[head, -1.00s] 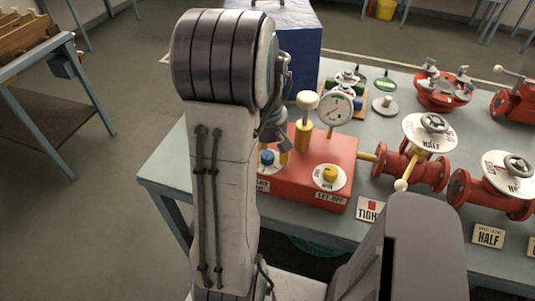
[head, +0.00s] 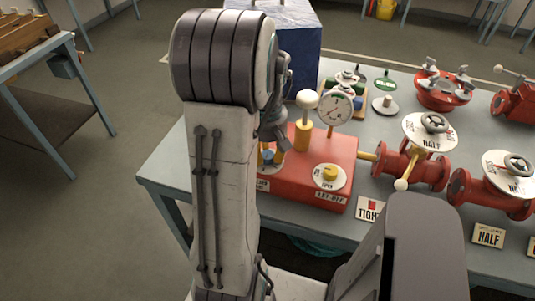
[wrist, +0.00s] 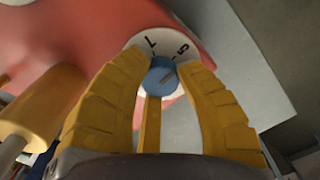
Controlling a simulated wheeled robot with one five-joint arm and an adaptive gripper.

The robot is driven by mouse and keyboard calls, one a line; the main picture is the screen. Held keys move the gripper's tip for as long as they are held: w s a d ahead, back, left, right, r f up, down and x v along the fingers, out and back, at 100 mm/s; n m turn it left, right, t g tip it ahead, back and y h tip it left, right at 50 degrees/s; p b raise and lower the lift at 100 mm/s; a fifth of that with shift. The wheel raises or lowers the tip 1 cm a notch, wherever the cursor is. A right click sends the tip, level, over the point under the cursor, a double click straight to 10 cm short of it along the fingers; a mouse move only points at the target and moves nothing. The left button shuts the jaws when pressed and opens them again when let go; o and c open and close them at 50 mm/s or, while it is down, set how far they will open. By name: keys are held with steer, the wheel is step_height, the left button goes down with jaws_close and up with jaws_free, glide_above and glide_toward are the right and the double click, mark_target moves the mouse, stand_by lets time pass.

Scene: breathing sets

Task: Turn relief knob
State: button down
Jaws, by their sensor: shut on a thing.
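A small blue knob (wrist: 160,79) with a pale index line sits on a round white dial (wrist: 146,40) with dark printed marks. My gripper (wrist: 162,67) has its two yellow fingers closed on the knob's sides, seen in the wrist view. In the head view the blue knob (head: 268,157) shows at the left of a red box (head: 292,179), partly hidden by my arm and fingers. A second, yellow knob (head: 329,172) sits on its own white dial to the right. I cannot tell which knob is labelled relief.
A yellow post with a cream cap (head: 305,103) and a round gauge (head: 335,108) stand at the back of the red box. Red valves with handwheels (head: 433,123) stand to the right. A blue box (head: 290,50) stands behind.

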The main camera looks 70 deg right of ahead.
steer(key=c, duration=0.8)
jaws_free()
step_height(320, 180, up, 12)
steer(key=shift+f, duration=0.1)
stand_by(0.4)
